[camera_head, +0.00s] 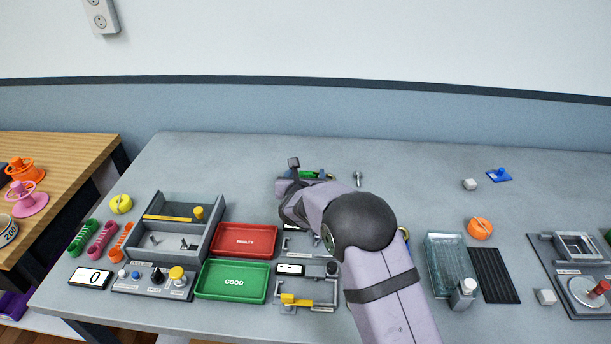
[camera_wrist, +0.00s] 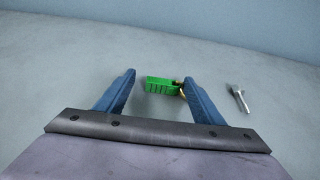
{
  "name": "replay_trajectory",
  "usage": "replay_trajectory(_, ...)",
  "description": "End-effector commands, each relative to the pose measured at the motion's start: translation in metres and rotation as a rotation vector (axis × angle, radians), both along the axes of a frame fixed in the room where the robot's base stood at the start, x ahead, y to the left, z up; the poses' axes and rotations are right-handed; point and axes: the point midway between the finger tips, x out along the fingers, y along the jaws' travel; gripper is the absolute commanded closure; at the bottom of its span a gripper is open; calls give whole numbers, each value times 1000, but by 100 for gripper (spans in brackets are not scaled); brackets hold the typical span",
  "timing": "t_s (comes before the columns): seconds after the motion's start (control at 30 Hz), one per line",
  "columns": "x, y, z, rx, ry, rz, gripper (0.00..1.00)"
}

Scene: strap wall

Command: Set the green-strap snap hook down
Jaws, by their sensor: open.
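The green-strap snap hook (camera_wrist: 163,85) lies on the grey table in the wrist view, between the two blue fingers of my gripper (camera_wrist: 158,76). Its green strap part faces left and its brass-coloured hook end is at the right, close to the right finger; I cannot tell whether they touch. The fingers are spread wide, with a clear gap between the left finger and the strap. In the head view a bit of the green strap (camera_head: 308,173) shows beyond my gripper (camera_head: 300,175), and my arm hides much of that area.
A silver bolt (camera_wrist: 239,98) lies right of the fingers; it also shows in the head view (camera_head: 358,178). Red (camera_head: 245,226) and green (camera_head: 232,267) trays and a grey parts bin (camera_head: 206,246) stand at left. A clear box (camera_head: 445,250) stands at right. The table's back is mostly clear.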

Motion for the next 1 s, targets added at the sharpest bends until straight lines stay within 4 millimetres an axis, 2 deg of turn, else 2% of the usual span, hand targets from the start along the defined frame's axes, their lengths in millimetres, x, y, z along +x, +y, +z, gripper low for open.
replay_trajectory(0.27,-5,1,6,0,-1,1,38)
replay_trajectory(0.47,-28,1,14,0,-1,2,38)
replay_trajectory(0.8,-81,3,36,1,-1,2,38)
replay_trajectory(1.0,-102,3,45,0,-1,1,38)
